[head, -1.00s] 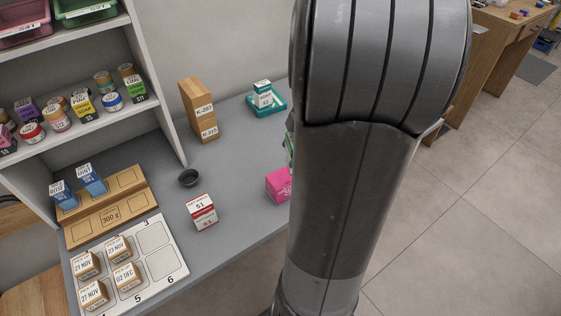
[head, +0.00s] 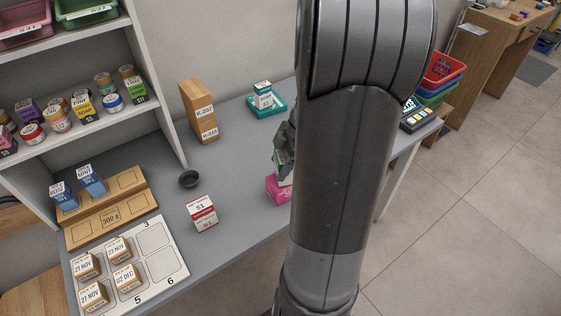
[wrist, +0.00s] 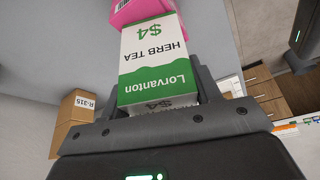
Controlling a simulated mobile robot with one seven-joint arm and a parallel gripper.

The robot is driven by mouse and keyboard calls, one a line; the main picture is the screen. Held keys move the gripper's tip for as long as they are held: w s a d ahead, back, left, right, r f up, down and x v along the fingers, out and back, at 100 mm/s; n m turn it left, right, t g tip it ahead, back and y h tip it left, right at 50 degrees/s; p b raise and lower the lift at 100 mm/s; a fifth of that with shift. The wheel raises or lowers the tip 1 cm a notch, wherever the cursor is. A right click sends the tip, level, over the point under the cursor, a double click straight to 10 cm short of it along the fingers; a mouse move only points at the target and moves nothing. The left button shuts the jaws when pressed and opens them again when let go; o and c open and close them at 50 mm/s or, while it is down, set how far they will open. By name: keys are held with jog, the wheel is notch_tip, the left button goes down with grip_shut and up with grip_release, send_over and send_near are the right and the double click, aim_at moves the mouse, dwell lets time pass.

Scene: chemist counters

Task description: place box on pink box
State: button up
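The pink box (head: 278,189) stands on the grey counter, partly hidden behind my arm in the head view. It also shows at the top of the wrist view (wrist: 138,12). A green and white herb tea box (wrist: 152,62) is between the fingers of my gripper (wrist: 155,100), which look closed on its sides. In the head view my gripper (head: 284,150) is just above the pink box, mostly hidden by my arm. A sliver of the tea box shows there over the pink box. I cannot tell whether the two boxes touch.
A red and white box marked S1 (head: 202,211) and a small dark bowl (head: 189,178) stand left of the pink box. A scale (head: 416,116) and stacked baskets (head: 440,78) are at right.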

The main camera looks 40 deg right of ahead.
jog(key=o, duration=0.4)
jog(key=shift+r, duration=0.1)
jog(key=v, duration=1.1)
jog(key=shift+s+a+r+m+t+h, duration=0.7)
jog(key=shift+s+a+r+m, duration=1.15)
jog(key=shift+a, duration=1.85)
jog(key=shift+s+a+r+m+t+h, duration=0.65)
jog(key=shift+s+a+m, duration=0.55)
jog(key=shift+a+m, duration=2)
jog(key=shift+s+a+r+m+t+h, duration=0.65)
jog(key=shift+s+a+r+m, duration=0.8)
jog(key=shift+a, duration=2.75)
jog(key=shift+f+m, duration=0.2)
jog(key=shift+m, duration=0.1)
